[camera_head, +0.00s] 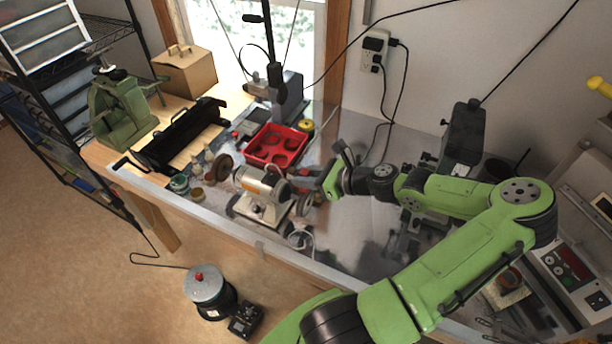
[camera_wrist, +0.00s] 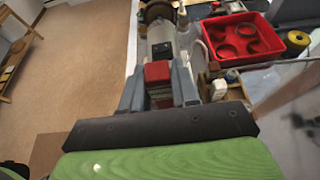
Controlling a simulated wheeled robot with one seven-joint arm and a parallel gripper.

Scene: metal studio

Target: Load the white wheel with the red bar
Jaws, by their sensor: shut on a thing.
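My gripper (camera_wrist: 157,85) is shut on the red bar (camera_wrist: 157,72), which shows between its two grey fingers in the wrist view. The bar has a red top and a paler, banded lower part. In the head view my gripper (camera_head: 306,181) is at the right end of the bench polisher (camera_head: 262,184). The polisher has a pale motor body and a brown wheel (camera_head: 224,168) at its left end. A greyish wheel (camera_head: 305,205) shows at its right end, close to my gripper; I cannot tell whether the bar touches it. A clearly white wheel is hard to make out.
A red tray (camera_head: 277,146) with round dark items stands behind the polisher. Small jars (camera_head: 180,184) stand left of it, and a white cable (camera_head: 300,238) lies near the front edge. A green press (camera_head: 122,108) is at the far left. The metal bench to the right is partly clear.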

